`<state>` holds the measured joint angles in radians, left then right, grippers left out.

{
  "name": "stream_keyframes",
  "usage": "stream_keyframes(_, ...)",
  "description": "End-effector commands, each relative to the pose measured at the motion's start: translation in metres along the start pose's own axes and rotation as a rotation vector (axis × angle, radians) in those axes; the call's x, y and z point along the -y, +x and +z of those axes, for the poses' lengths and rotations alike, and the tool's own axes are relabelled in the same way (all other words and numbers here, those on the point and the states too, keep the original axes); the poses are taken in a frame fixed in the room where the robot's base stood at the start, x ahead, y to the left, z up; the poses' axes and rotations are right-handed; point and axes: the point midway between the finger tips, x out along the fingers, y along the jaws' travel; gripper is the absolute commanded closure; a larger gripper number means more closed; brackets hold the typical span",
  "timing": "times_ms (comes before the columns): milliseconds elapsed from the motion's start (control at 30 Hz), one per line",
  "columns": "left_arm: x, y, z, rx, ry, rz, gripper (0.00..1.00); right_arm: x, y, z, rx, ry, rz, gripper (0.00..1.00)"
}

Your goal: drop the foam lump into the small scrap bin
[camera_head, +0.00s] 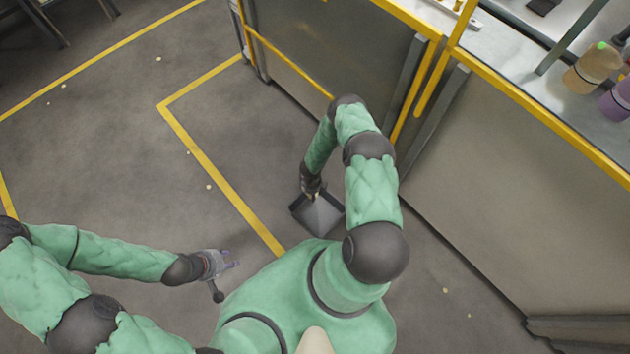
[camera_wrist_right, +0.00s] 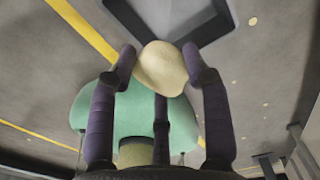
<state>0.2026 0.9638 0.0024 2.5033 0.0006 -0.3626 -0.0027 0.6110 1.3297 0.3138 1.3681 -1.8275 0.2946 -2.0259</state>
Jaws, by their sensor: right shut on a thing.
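The pale cream foam lump (camera_wrist_right: 162,68) is held between the fingers of my right gripper (camera_wrist_right: 160,72) in the right wrist view. The small dark grey scrap bin (camera_head: 332,229) stands on the floor close in front of my body. My right gripper (camera_head: 313,190) is above the bin's far left rim in the head view. The bin's dark rim (camera_wrist_right: 207,31) also shows at the top of the right wrist view, beyond the lump. My left gripper (camera_head: 229,262) is open and empty, left of the bin over the floor.
Yellow lines (camera_head: 215,173) mark the grey floor, with small pale bits scattered about. A large grey cabinet (camera_head: 500,190) with a yellow edge stands to the right. Bottles (camera_head: 592,70) stand on its top. The floor to the left is mostly clear.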

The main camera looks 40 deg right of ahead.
Motion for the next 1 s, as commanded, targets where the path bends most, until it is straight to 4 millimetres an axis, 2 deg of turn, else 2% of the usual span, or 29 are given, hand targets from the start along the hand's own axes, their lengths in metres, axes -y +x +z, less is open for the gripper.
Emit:
stream_keyframes(33, 0.002, 0.006, 0.000, 0.000, 0.000, 0.000, 0.60, -0.001, 0.016, -0.006, -0.003, -0.076, 0.002, 0.68)
stream_keyframes(200, 0.005, 0.015, -0.001, 0.000, 0.000, 0.000, 0.60, 0.000, 0.049, -0.019, -0.002, -0.321, 0.002, 0.68)
stream_keyframes(400, 0.007, 0.020, -0.001, 0.000, 0.000, 0.000, 0.60, 0.000, 0.068, -0.027, 0.000, -0.490, 0.001, 0.68)
stream_keyframes(667, 0.009, 0.025, -0.001, 0.000, 0.000, 0.000, 0.60, 0.000, 0.079, -0.029, 0.000, -0.531, 0.000, 0.68)
stream_keyframes(1000, 0.017, 0.047, -0.002, 0.000, 0.000, 0.000, 0.60, -0.001, 0.114, -0.029, 0.000, -0.527, 0.001, 0.68)
